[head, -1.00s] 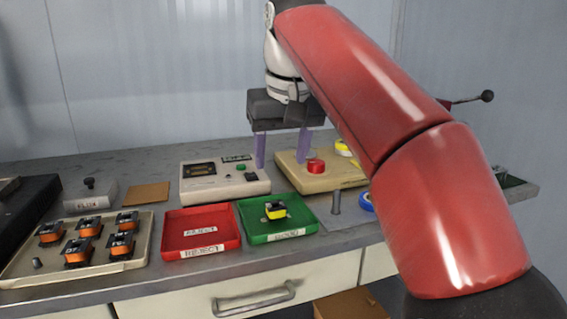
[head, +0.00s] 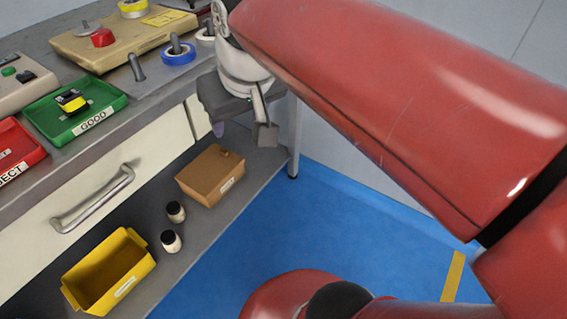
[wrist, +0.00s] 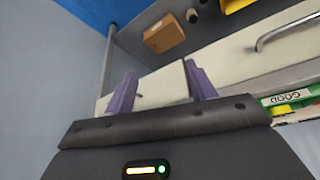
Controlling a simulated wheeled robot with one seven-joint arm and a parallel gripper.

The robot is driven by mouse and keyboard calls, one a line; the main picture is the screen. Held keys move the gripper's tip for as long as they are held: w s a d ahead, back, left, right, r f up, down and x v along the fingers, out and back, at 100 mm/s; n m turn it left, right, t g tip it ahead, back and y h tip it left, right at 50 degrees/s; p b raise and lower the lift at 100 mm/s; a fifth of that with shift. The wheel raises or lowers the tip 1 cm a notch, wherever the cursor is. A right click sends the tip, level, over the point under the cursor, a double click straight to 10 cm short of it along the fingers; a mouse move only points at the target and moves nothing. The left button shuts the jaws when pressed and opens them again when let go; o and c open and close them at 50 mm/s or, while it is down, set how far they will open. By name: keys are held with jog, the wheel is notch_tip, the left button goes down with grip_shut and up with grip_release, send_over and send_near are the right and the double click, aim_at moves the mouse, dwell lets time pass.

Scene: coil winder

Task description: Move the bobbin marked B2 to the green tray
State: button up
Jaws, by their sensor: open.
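The green tray (head: 42,112) labelled GOOD is on the bench at the upper left of the head view. A yellow and black bobbin (head: 71,101) sits in it; I cannot read its mark. A sliver of the tray (wrist: 285,109) shows at the right edge of the wrist view. No bobbin marked B2 can be made out in the current views. My gripper is open and empty in the wrist view (wrist: 160,80), its two purple fingers apart. In the head view it is off the bench's right end, mostly hidden by my wrist.
The red REJECT tray (head: 18,150) is left of the green tray. A beige winder base (head: 125,38) and blue tape roll (head: 178,55) are behind. On the shelf below are a yellow bin (head: 108,275), a cardboard box (head: 210,176) and two small bottles. Blue floor is clear at right.

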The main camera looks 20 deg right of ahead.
jog(key=s+d+f, duration=0.2)
jog(key=s+f, duration=0.1)
jog(key=f, duration=0.2)
jog(key=s+d+f+m, duration=0.1)
jog(key=s+d+f, duration=0.1)
jog(key=s+f, duration=0.2)
jog(key=shift+d+f+m+h, duration=0.3)
jog(key=shift+f, duration=0.55)
